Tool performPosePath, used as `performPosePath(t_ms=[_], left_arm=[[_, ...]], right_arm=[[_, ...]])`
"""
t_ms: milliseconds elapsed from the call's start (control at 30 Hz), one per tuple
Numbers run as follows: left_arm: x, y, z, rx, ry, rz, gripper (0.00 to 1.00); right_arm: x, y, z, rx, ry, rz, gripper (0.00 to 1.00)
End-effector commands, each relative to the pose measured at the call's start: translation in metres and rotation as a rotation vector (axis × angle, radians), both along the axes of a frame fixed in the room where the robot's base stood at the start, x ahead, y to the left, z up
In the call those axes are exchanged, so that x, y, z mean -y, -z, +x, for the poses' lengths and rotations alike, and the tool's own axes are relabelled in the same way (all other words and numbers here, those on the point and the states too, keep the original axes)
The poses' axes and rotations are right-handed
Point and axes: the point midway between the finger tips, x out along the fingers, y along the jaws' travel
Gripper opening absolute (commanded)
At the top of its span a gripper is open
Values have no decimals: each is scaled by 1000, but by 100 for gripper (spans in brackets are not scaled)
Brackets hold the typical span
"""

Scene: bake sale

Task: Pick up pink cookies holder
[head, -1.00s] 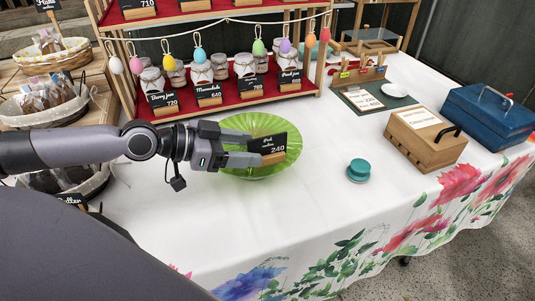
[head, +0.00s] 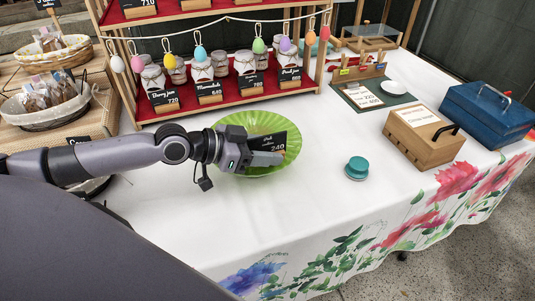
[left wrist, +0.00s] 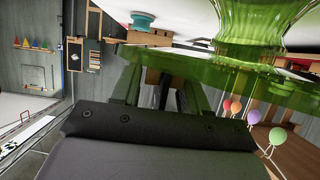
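The pink cookies holder is a small black sign (head: 268,142) reading 240, with a wooden base. It stands upright at the green ribbed dish (head: 292,130) on the white table. My left gripper (head: 268,158) is at the sign's lower part and hides much of its base in the head view. The green dish (left wrist: 265,75) is close beside the fingers there. My right gripper is not in view.
A teal round item (head: 356,168) stands right of the dish. A wooden box (head: 424,137) and a blue metal box (head: 488,114) are farther right. A red-shelved rack (head: 230,92) with jars stands behind. The front tablecloth is clear.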

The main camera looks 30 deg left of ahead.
Motion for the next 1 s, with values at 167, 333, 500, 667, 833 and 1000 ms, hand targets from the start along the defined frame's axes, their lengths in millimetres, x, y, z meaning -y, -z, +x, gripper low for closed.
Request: performPosePath(t_ms=[167,333,500,667,833,1000], left_arm=[[0,0,0,0,0,0,7],[0,-1,0,1,0,0,6],[0,-3,0,1,0,0,6],[0,-16,0,3,1,1,6],[0,-49,1,8,0,1,6],[0,-96,0,9,1,3,6]], right_arm=[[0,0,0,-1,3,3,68],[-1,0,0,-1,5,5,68],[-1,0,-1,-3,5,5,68],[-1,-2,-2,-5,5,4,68],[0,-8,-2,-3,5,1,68],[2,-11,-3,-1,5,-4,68]])
